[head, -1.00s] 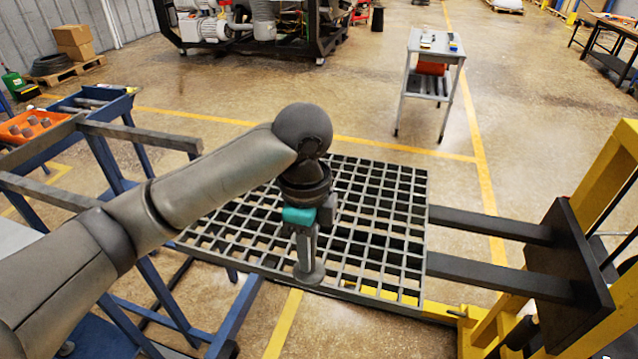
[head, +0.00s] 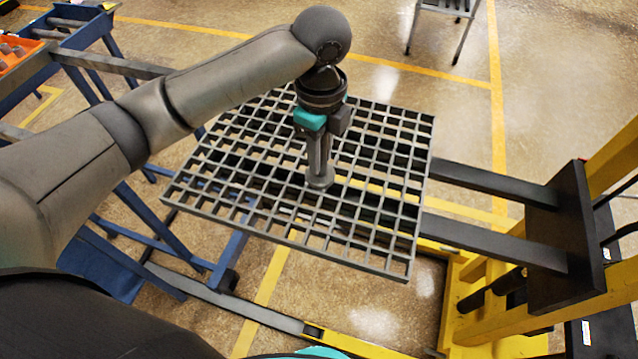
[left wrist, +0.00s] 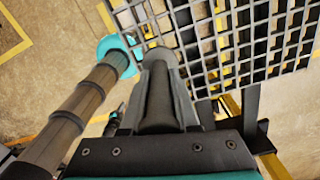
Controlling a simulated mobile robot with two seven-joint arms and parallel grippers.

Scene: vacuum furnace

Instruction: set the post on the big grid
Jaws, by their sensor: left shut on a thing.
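The post (head: 319,160) is a slim grey upright piece with a round flat foot. My left gripper (head: 323,124) is shut on its upper part and holds it roughly upright, foot down. The big grid (head: 400,262) is a dark grey square lattice lying flat. In the head view the foot appears over the middle of the grid; I cannot tell whether it touches the bars. In the left wrist view the post (left wrist: 160,57) shows beyond the fingers, against the left part of the grid (left wrist: 240,45). My right gripper is not in view.
The grid rests on the dark forks (head: 490,240) of a yellow lift truck (head: 500,340) at right. A blue stand (head: 140,220) with grey rails is at left, with an orange bin (head: 15,52) farther back. A small cart (head: 445,10) stands behind on open floor.

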